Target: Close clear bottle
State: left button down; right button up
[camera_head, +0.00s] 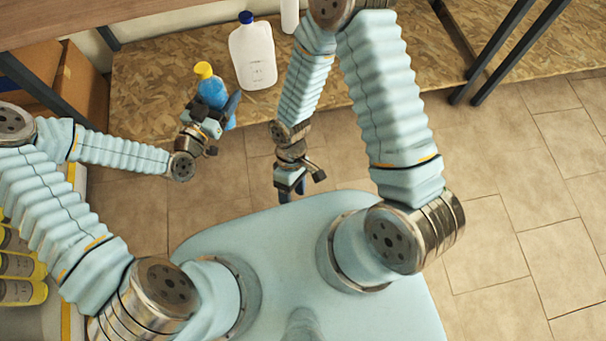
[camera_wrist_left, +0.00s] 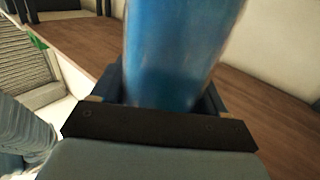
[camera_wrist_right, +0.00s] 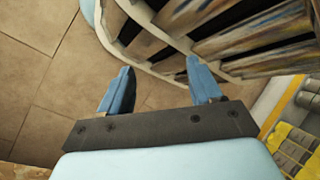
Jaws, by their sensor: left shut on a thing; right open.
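A blue see-through bottle with a yellow cap (camera_head: 212,90) is in my left gripper (camera_head: 210,118) in the head view. The cap is on its top and the bottle leans a little. Whether the cap is tight cannot be told. In the left wrist view the blue bottle (camera_wrist_left: 180,50) fills the space between the fingers, its top out of frame. My right gripper (camera_head: 290,186) hangs to the right of the bottle, pointing down, apart from it. In the right wrist view its fingers (camera_wrist_right: 158,75) are spread with nothing between them.
A white jug with a blue cap (camera_head: 252,55) stands on the chipboard surface (camera_head: 150,85) behind. Part of another white container (camera_head: 290,15) shows beside it. Cardboard boxes (camera_head: 82,85) are at the left. Several yellow-and-grey containers (camera_head: 20,268) are at the lower left. Tiled floor lies open at right.

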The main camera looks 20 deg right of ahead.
jog(key=w+d+f+m+t+y, duration=0.1)
jog(key=w+d+m+t, duration=0.3)
jog(key=m, duration=0.6)
jog(key=shift+w+d+f+t+y, duration=0.25)
jog(key=shift+f+t+y, duration=0.15)
jog(key=shift+t+y, duration=0.5)
jog(key=shift+a, duration=0.1)
